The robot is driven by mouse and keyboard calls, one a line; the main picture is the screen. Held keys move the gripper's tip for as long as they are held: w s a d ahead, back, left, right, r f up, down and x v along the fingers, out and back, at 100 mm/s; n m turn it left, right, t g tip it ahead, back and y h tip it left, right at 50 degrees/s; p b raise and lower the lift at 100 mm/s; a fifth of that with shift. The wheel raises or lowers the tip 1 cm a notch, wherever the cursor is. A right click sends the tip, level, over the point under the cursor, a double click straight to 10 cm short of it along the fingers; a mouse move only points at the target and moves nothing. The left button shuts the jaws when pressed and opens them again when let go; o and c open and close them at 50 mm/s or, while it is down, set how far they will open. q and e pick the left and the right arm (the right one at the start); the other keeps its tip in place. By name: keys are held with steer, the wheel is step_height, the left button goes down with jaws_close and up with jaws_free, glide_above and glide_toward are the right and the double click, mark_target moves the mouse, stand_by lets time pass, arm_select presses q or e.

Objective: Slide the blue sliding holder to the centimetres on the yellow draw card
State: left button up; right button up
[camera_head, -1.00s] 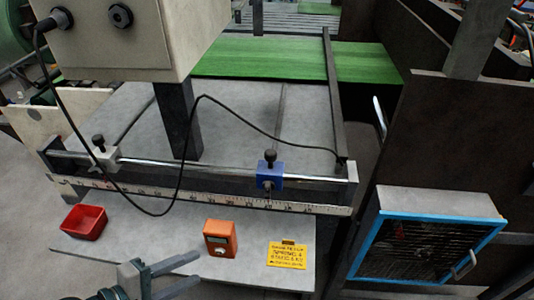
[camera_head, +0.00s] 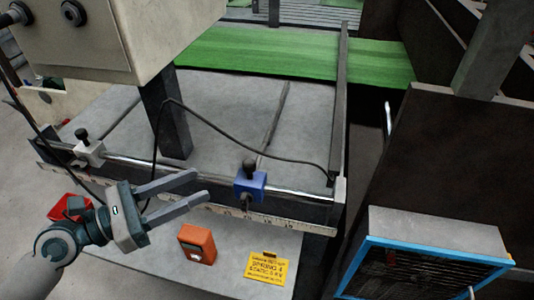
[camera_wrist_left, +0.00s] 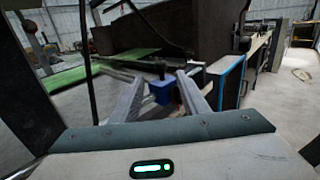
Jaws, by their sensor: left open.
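The blue sliding holder (camera_head: 250,185), with a black knob on top, sits on the metal rail (camera_head: 295,193) above a white ruler strip (camera_head: 270,219), right of the middle. The yellow draw card (camera_head: 268,268) lies flat on the grey shelf; its small print is not surely readable. My left gripper (camera_head: 202,184) is open and empty, its fingers pointing right at the holder, a short gap away. In the left wrist view the holder (camera_wrist_left: 161,92) shows between and beyond the fingers. My right gripper is not in view.
An orange meter (camera_head: 197,243) stands on the shelf below my left gripper. A red tray (camera_head: 67,207) is partly behind my left arm. A grey-white holder (camera_head: 88,150) sits on the rail at left. A black cable (camera_head: 218,125) loops above the rail. A blue-framed box (camera_head: 430,255) stands right.

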mark_target(254, 161)
arm_select(q)
steer(key=p+x, duration=0.6)
steer(key=x, duration=1)
steer(key=shift+w+d, duration=0.15)
steer(key=shift+d, duration=0.15)
steer(key=shift+w+d, duration=0.25)
steer(key=shift+d, duration=0.2)
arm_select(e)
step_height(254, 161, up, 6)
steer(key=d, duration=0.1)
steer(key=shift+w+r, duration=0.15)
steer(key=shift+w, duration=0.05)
arm_select(q)
steer(key=shift+c, duration=0.2)
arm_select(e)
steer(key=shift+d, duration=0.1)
arm_select(q)
jaws_close()
